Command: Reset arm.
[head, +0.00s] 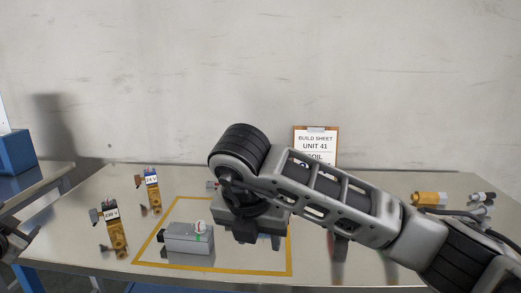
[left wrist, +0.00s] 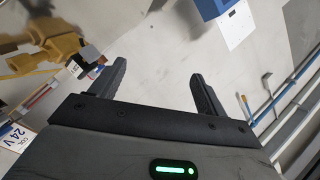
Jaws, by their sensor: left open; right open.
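My right arm reaches in from the right of the head view and crosses the middle of the table. Its gripper (head: 258,240) points down over the yellow-outlined area, with its jaws apart; whether anything is between or behind them is partly hidden. My left gripper (head: 12,242) is at the left edge of the head view, partly cut off. In the left wrist view the left gripper (left wrist: 158,70) has its two black fingers wide apart and nothing between them.
A grey housing (head: 187,240) lies inside the yellow outline (head: 215,270), left of the right gripper. Orange parts tagged 24 V (head: 153,190) and 230 V (head: 115,238) lie at left. A build sheet (head: 314,143) stands behind; an orange cylinder (head: 428,198) lies at right.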

